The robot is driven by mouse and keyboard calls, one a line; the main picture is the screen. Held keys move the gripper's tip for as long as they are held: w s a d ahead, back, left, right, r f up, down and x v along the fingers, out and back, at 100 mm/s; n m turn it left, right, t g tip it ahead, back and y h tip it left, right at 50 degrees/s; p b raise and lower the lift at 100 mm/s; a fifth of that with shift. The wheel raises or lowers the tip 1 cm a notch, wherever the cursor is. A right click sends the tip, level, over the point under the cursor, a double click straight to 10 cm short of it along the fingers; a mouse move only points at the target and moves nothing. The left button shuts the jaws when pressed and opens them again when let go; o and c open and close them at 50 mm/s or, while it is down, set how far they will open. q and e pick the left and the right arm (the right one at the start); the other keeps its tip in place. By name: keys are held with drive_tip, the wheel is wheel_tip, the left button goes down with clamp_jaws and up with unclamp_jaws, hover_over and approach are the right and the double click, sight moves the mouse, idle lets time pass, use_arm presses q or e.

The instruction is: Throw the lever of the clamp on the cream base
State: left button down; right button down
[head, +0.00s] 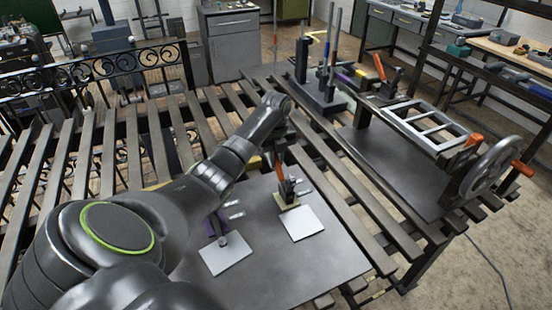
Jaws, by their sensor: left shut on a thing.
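The clamp (289,188) on the cream base (283,204) stands on the dark plate, behind a light square plate. Its orange lever (279,172) points up, close to upright. My left gripper (274,152) reaches down from above and is shut on the upper part of this lever. My forearm and the gripper body hide some of the lever's top. A second clamp (217,226) on a purple base stands to the left, partly hidden by my arm. My right gripper is not in view.
A frame with a grey ladder-like gate (424,127) and a handwheel (492,168) stands at the right. Another orange-levered clamp (385,75) is at its far end. Tall posts (325,75) stand at the back. The dark plate (320,265) is clear in front.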

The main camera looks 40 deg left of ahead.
sight(279, 167)
use_arm(q)
drive_tip(key=shift+d+r+p, duration=0.15)
drive_tip(key=shift+r+p, duration=0.1)
drive_tip(key=shift+p, duration=0.3)
drive_tip(key=d+y+p, duration=0.1)
drive_tip(key=p, duration=0.1)
drive_tip(key=s+r+t+y+p, duration=0.1)
drive_tip(key=p, duration=0.1)
drive_tip(key=d+y+p, duration=0.1)
drive_tip(key=p, duration=0.1)
drive_tip(key=shift+s+d+r+t+y, duration=0.2)
drive_tip(key=shift+d+r+t+y, duration=0.1)
drive_tip(key=shift+r+t, duration=0.1)
drive_tip(key=shift+s+d+r+t+y+p, duration=0.1)
drive_tip(key=shift+s+d+t+y+p, duration=0.2)
drive_tip(key=shift+d+t+y+p, duration=0.5)
drive_tip(key=shift+s+d+y+p, duration=0.2)
drive_tip(key=shift+y+p, duration=0.3)
drive_tip(key=shift+p, duration=0.3)
drive_tip(key=c, duration=1.4)
unclamp_jaws()
drive_tip(key=shift+o, duration=0.2)
